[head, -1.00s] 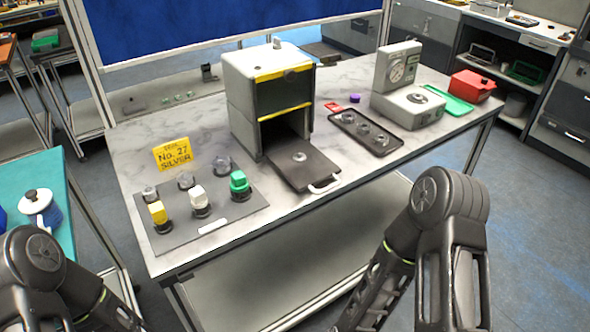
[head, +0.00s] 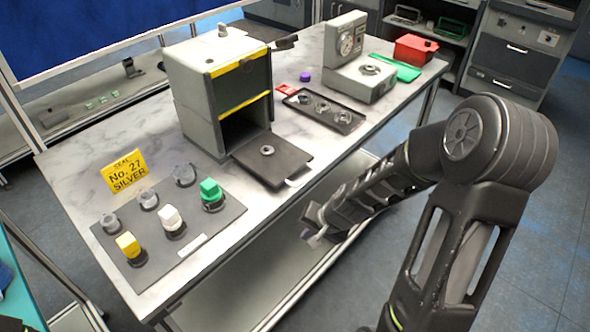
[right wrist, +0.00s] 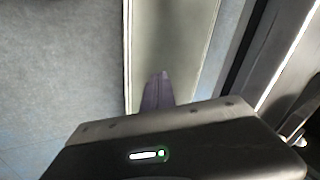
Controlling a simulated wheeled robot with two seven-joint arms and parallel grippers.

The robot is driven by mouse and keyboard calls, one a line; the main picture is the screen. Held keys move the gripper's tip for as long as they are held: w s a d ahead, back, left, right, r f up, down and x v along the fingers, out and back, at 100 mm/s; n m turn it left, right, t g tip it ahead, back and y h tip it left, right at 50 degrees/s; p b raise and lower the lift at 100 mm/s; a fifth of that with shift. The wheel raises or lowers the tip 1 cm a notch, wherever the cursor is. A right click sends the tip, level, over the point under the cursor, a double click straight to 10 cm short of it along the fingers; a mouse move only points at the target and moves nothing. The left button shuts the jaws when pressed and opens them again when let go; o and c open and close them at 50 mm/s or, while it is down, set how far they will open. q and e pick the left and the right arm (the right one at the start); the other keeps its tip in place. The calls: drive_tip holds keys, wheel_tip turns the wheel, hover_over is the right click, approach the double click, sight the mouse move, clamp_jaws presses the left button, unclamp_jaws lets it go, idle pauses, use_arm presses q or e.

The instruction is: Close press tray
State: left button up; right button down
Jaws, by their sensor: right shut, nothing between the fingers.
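The press (head: 218,88) is a grey box with yellow stripes and an open front, standing at the back of the marble table. Its dark press tray (head: 262,172) is pulled out toward the table's front edge, with a small metal ring (head: 267,150) on it and a pale handle (head: 298,178) at its front. My right gripper (head: 314,238) is in front of the table, lower than the tray handle and apart from it. In the right wrist view its fingers (right wrist: 158,90) are together and empty. My left gripper is outside the view.
A grey mat (head: 150,258) with yellow, white and green stamps and a yellow "No. 27 SILVER" sign (head: 125,171) are left of the press. A black tray (head: 345,117) with metal parts, a dial gauge device (head: 349,88) and a red box (head: 413,48) stand right of it.

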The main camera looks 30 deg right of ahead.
drive_tip(key=d+r+m+t, duration=0.2)
drive_tip(key=r, duration=0.8)
drive_tip(key=d+r+m+t+y, duration=0.1)
drive_tip(key=d+r, duration=0.2)
drive_tip(key=r, duration=0.7)
drive_tip(key=shift+w+d+r+m+t, duration=0.15)
drive_tip(key=shift+w+r+m+t, duration=0.2)
drive_tip(key=shift+w+m+t, duration=0.1)
drive_tip(key=x, duration=1)
